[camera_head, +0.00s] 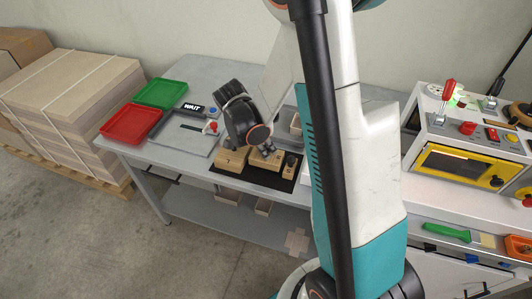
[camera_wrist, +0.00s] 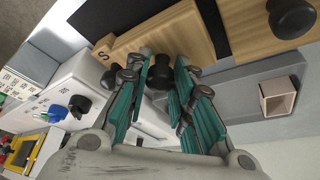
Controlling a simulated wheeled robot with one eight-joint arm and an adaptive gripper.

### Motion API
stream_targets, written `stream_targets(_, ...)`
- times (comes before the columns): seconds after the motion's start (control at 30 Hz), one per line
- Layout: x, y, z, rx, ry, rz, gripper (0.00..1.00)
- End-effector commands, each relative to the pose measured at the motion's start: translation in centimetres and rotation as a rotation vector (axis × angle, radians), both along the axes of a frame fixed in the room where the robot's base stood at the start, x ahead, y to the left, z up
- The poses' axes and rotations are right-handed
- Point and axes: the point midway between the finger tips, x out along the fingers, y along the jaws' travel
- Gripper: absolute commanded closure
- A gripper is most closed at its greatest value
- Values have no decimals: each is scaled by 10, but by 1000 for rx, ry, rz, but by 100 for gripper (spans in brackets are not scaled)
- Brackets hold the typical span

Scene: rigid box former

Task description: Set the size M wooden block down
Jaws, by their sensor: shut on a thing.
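The size M wooden block (camera_wrist: 172,38) is the middle light-wood block in the wrist view, between a smaller and a larger one. Its black knob (camera_wrist: 160,72) stands between the teal fingers of my gripper (camera_wrist: 158,85), which is shut on it. The block's own label is not visible. In the head view the block (camera_head: 267,160) is under my gripper (camera_head: 264,146), over the black mat (camera_head: 268,180) and partly hidden by it. I cannot tell whether it touches the mat.
The small block marked S (camera_wrist: 102,46) and the larger block (camera_head: 229,157) flank it closely. A red tray (camera_head: 130,121), a green tray (camera_head: 161,92) and a grey plate (camera_head: 187,140) are to the left. A machine with a yellow-framed window (camera_head: 465,165) stands right.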

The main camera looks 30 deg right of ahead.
Motion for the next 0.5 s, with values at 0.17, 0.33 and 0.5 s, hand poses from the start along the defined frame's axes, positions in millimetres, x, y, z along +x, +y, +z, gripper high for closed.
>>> stream_targets(0.17, 0, 0, -20, 0, 0, 0, 100)
stream_targets(0.33, 0, 0, -19, 0, 0, 0, 100)
stream_targets(0.5, 0, 0, -22, 0, 0, 0, 76)
